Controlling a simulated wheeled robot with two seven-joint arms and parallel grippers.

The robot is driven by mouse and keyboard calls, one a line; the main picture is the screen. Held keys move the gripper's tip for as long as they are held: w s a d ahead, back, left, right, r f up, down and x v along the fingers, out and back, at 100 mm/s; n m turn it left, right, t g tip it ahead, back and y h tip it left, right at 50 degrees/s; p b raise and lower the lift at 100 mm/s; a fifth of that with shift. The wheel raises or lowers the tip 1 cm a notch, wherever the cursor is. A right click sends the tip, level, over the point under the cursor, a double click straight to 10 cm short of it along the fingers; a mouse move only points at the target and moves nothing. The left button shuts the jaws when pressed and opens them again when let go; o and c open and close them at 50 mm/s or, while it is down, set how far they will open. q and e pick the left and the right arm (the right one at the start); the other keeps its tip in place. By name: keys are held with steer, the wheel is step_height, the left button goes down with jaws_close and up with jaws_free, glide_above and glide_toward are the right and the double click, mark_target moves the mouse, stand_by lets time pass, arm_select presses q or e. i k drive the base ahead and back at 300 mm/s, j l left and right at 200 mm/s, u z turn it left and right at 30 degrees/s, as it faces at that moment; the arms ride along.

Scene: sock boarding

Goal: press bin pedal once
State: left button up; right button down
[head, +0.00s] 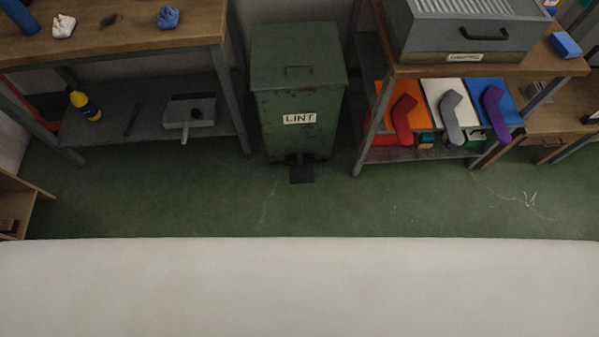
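The bin (298,95) is a green, worn metal box with a white "LINT" label (299,118) on its front. It stands upright on the floor between two benches. Its lid (298,55) looks shut and has a dark handle. The pedal (301,174) is a dark flat plate that sticks out at the foot of the bin's front, close to the floor. Nothing is seen touching it. Neither of my grippers shows in the head view.
A wooden bench (110,40) stands left, with a dustpan (190,112) and yellow bottle (85,105) on its lower shelf. A right bench holds a grey box (465,30) above colored sock boards (451,112). Green floor (230,205) before the bin is clear. A pale surface (300,290) fills the foreground.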

mark_target(300, 174)
steer(key=i+j+z, duration=0.2)
steer(key=j, duration=0.15)
steer(key=i+j+z, duration=0.2)
steer(key=j, duration=0.2)
steer(key=i+j+z, duration=0.15)
steer(key=j, duration=0.25)
steer(key=i+j+z, duration=0.2)
steer(key=j, duration=0.2)
steer(key=j+z, duration=0.2)
steer(key=j, duration=0.25)
steer(key=j+z, duration=0.2)
steer(key=j, duration=0.25)
